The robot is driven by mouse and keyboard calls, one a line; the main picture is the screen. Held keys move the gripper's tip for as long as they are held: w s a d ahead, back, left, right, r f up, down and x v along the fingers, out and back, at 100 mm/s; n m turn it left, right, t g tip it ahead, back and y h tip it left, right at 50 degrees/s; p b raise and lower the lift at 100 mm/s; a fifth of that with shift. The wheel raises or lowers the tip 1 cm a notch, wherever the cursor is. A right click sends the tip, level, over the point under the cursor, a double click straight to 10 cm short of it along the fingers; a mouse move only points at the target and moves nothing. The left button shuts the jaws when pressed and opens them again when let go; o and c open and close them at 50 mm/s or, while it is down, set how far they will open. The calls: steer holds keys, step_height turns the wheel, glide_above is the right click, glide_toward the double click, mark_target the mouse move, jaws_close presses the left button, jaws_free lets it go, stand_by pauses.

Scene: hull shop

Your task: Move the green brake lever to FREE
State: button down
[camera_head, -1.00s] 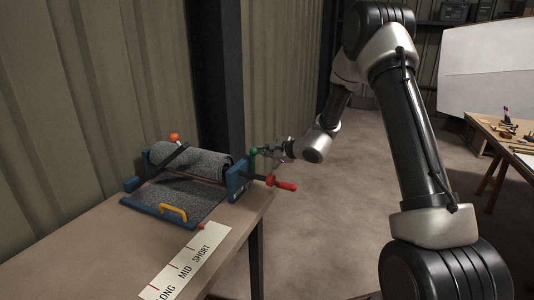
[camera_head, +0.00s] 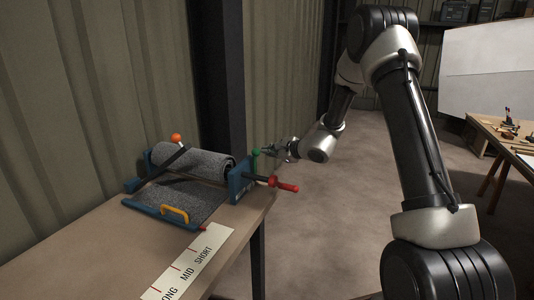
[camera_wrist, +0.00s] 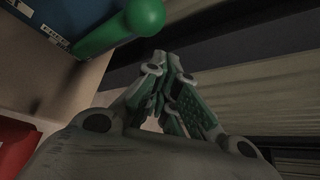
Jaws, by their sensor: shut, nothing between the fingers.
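The green brake lever (camera_head: 255,153) stands at the right end of the blue roller frame (camera_head: 237,187), its rounded tip up. My gripper (camera_head: 268,150) is shut and empty, just right of the lever in the head view. In the wrist view my gripper's closed fingertips (camera_wrist: 165,62) are near the lever tip, with a small gap seeming to show between them.
A red crank handle (camera_head: 285,186) sticks out right below the lever. The frame holds a grey roll (camera_head: 205,160), an orange knob (camera_head: 176,138) and a yellow handle (camera_head: 175,213). A LONG/MID/SHORT strip (camera_head: 195,262) lies on the table. A dark post (camera_head: 215,80) stands behind.

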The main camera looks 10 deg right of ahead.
steer(key=s+d, duration=0.5)
steer(key=s, duration=0.2)
steer(key=shift+s+d+r, duration=0.2)
steer(key=shift+s+d, duration=0.2)
steer(key=s+a+r+n+g+y, duration=0.1)
steer(key=s+a+r+n+g, duration=0.1)
steer(key=s+r+n, duration=0.35)
steer(key=s+a+r+n+g, duration=0.2)
steer(key=s+n+g, duration=0.1)
steer(key=s, duration=0.6)
steer(key=s+a+r+n+g+y, duration=0.15)
steer(key=s+r+n, duration=0.25)
steer(key=s, duration=0.4)
steer(key=s+d+r+n+h, duration=0.2)
steer(key=s+d+n+h, duration=0.1)
steer(key=s+d+h, duration=0.2)
steer(key=s+d+r+n+h, duration=0.3)
steer(key=s+d+n+h, duration=0.1)
steer(key=s+d, duration=0.6)
steer(key=shift+s+r+g+h, duration=0.2)
steer(key=shift+s+g+h, duration=0.25)
steer(key=shift+s, duration=0.4)
